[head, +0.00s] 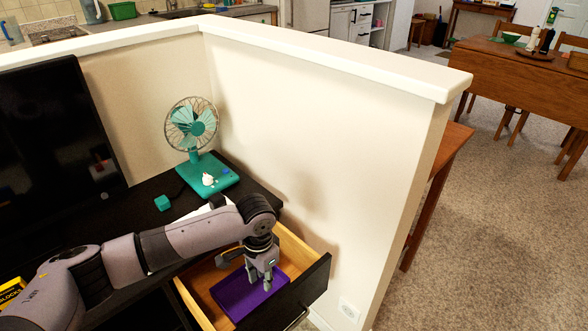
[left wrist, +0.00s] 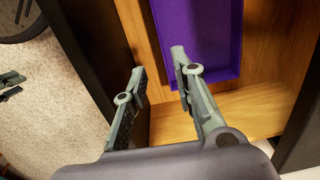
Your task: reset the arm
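My left arm reaches in from the left in the head view. Its gripper (head: 261,283) hangs pointing down over the open wooden drawer (head: 292,246), near the drawer's dark front panel. In the left wrist view my left gripper (left wrist: 158,78) has its two fingers apart, with nothing between them. One finger is by the dark front panel and the other is over the drawer's inside. My right gripper does not show in the head view.
A black monitor (head: 50,150) is at the left. A cream partition wall (head: 310,140) rises beside the drawer.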

